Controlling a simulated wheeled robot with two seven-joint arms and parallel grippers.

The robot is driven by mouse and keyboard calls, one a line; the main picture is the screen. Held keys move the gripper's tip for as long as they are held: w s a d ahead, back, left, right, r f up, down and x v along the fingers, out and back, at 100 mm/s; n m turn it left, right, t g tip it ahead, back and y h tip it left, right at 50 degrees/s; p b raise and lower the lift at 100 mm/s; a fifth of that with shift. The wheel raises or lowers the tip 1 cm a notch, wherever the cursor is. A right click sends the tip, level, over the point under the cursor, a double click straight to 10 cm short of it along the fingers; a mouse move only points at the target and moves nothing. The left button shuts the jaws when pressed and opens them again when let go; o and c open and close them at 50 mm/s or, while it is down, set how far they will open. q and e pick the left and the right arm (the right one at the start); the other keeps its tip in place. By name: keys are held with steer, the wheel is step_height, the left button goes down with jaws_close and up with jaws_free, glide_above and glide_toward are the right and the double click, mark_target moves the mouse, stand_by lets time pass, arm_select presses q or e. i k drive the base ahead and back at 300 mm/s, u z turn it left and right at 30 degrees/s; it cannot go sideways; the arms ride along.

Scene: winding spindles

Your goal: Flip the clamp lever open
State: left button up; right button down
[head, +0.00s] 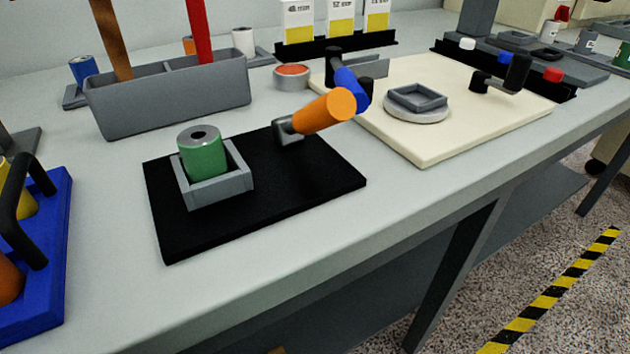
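A lever with a thick orange handle (325,112) rises at a slant to the right from a small grey pivot (287,128) on a black base plate (290,185). I take it for the clamp lever. Its handle tip is raised above the plate. On the same plate, a green spool (203,160) with a grey top stands upright in a square grey holder (225,188), left of the lever. Neither of my grippers is in view.
A cream board (450,140) with a square grey socket (416,97), a blue-and-black crank (350,86) and a black handle (515,75) lies right of the plate. A grey bin (170,100) stands behind it. A blue carrier (45,255) is at left. The front table strip is clear.

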mark_target(337, 106)
steer(key=k, duration=0.5)
steer(key=z, duration=1)
steer(key=k, duration=1.2)
steer(key=u, duration=1.25)
steer(key=i, duration=1)
